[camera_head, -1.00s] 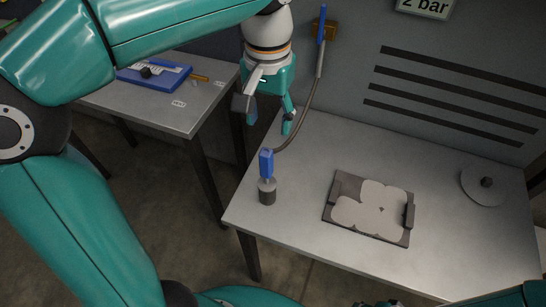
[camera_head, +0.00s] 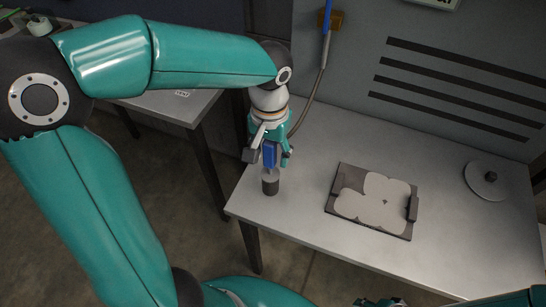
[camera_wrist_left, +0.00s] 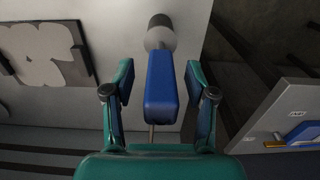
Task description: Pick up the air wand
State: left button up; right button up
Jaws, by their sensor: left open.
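The air wand (camera_head: 269,155) has a blue block handle and stands upright in a small dark cylindrical holder (camera_head: 270,187) near the table's left corner. My left gripper (camera_head: 268,158) is open, with one finger on each side of the blue handle. In the left wrist view the wand's handle (camera_wrist_left: 161,85) lies between the two spread fingers of the left gripper (camera_wrist_left: 158,78), with gaps on both sides. The holder shows beyond it. A dark and teal part of my right gripper (camera_head: 380,302) shows at the bottom edge, mostly cut off.
A dark fixture (camera_head: 345,180) with pale rounded plates lies mid-table. A round disc (camera_head: 487,182) with a knob lies at the right. A second table (camera_head: 190,105) stands behind my left arm.

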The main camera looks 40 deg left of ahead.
pick_arm(q)
jog(key=shift+f, duration=1.25)
grip_shut()
jog(key=shift+r, duration=0.1)
notch_tip(320, 180, up, 28)
jog(key=p, duration=0.9)
jog(key=shift+p, duration=0.3)
